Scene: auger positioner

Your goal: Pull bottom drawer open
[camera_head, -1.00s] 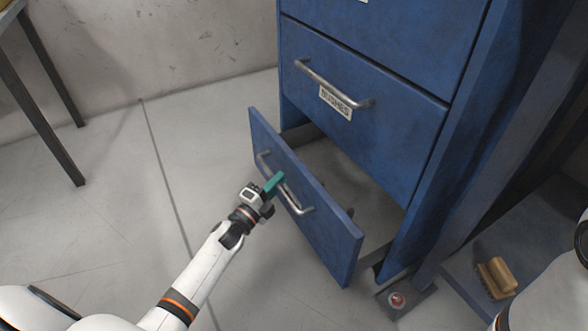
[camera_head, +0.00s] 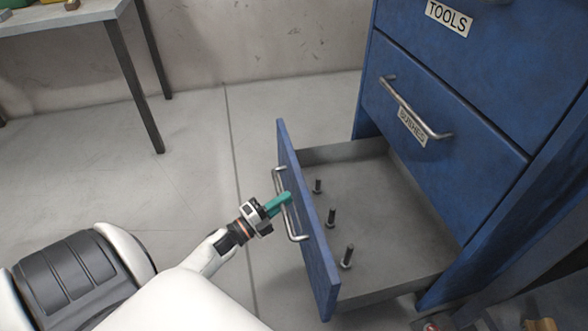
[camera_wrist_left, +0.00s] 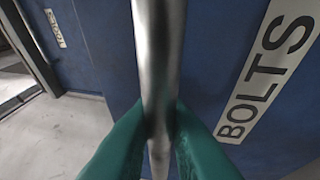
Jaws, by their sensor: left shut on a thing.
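The bottom drawer (camera_head: 370,215) of the blue cabinet stands pulled well out, with its grey inside showing. Several dark bolts (camera_head: 331,217) stand upright in it. Its blue front (camera_head: 310,225) carries a metal bar handle (camera_head: 292,222). My left gripper (camera_head: 284,203), with green fingers, is shut on this handle. In the left wrist view the green fingers (camera_wrist_left: 160,135) close around the metal bar (camera_wrist_left: 157,50), beside a white label (camera_wrist_left: 268,70) reading BOLTS. My right gripper is not in view.
The drawer above, labelled BUSHES (camera_head: 412,127), is shut, and so is the TOOLS drawer (camera_head: 447,18) over it. A table (camera_head: 75,15) stands at the upper left. The floor (camera_head: 180,170) left of the drawer is clear. A wooden-handled thing shows partly at the lower right edge.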

